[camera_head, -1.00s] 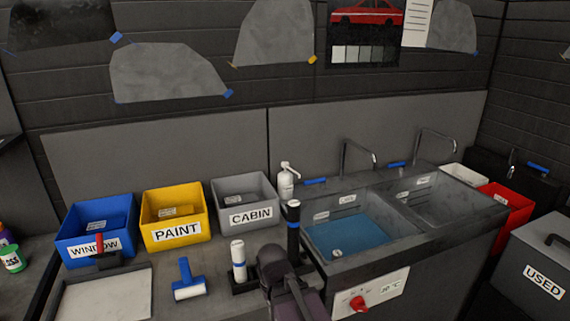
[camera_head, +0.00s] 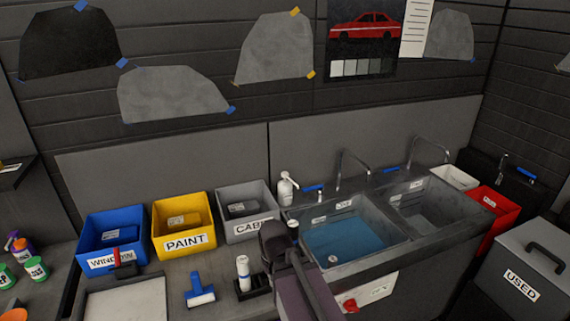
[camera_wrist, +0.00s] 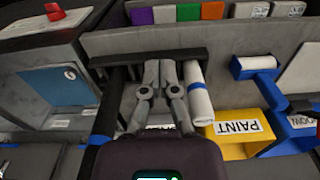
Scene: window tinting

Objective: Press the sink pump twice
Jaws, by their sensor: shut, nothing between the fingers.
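The white sink pump (camera_head: 286,190) stands upright behind the sink's left back corner, to the right of the CABIN bin. Its nozzle points right. The sink (camera_head: 350,262) has a left basin with blue water (camera_head: 338,240) and a grey right basin. My gripper shows in the wrist view (camera_wrist: 160,75) with its fingers shut and empty. In the head view my dark wrist stands in front of the CABIN bin and the pump, apart from the pump; the fingertips are hidden there. I cannot make out the pump in the wrist view.
Blue WINDOW (camera_head: 115,262), yellow PAINT (camera_head: 186,243) and grey CABIN (camera_head: 240,228) bins line the wall. A white roll (camera_head: 243,273) stands upright in a black holder beside my arm. Thin taps (camera_head: 341,170) rise behind the sink. A red bin (camera_head: 495,208) stands right.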

